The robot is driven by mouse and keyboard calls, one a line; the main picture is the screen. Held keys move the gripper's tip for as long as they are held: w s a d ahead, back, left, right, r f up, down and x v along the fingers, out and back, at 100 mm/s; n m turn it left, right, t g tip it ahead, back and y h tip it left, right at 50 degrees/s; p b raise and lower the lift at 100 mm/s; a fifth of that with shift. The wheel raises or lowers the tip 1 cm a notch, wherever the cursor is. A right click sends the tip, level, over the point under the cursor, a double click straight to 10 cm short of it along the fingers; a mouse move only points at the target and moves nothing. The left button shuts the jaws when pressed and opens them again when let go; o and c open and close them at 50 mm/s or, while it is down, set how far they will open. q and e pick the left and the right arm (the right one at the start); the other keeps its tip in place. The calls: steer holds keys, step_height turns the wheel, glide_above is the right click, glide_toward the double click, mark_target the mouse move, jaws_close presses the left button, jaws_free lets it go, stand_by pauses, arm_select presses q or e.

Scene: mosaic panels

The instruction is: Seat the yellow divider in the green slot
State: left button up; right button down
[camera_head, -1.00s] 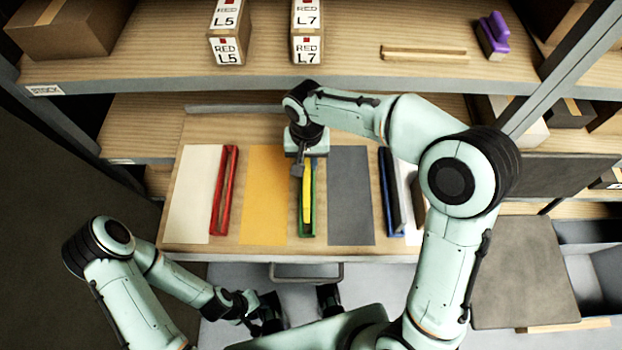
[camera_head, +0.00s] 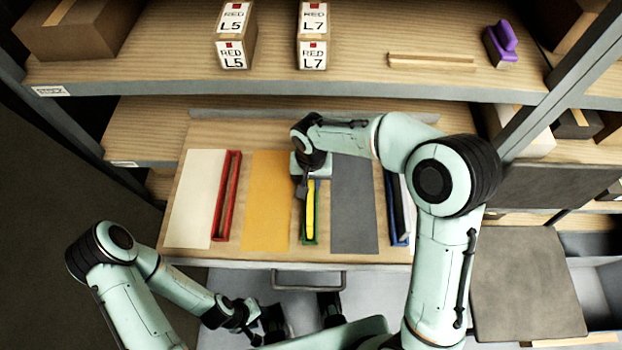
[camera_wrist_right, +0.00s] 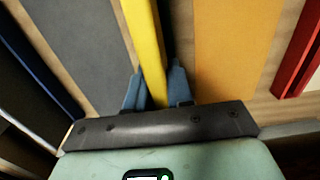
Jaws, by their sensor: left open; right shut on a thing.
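The yellow divider (camera_head: 310,212) is a long narrow bar. It lines up lengthwise with the green slot (camera_head: 311,241), a narrow frame between the orange and grey panels. My right gripper (camera_head: 303,190) is shut on the divider near its far end, over the slot. In the right wrist view the divider (camera_wrist_right: 143,35) runs between the two blue fingers of the right gripper (camera_wrist_right: 155,88). I cannot tell whether the divider is down in the slot or just above it. My left gripper (camera_head: 264,325) is open and empty, low in front of the table.
A red slot (camera_head: 227,195) and a cream panel (camera_head: 194,200) lie to the left, with the orange panel (camera_head: 268,200) between red and green. The grey panel (camera_head: 353,205) and a blue slot (camera_head: 392,205) lie to the right. A shelf with boxes overhangs the back.

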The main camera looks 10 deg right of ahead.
steer(key=shift+f, duration=0.35)
steer(key=c, duration=1)
jaws_free()
steer(key=shift+r, duration=0.25)
step_height(320, 180, up, 13)
steer(key=p, duration=0.1)
steer(key=shift+p, duration=0.4)
steer(key=shift+f, duration=0.15)
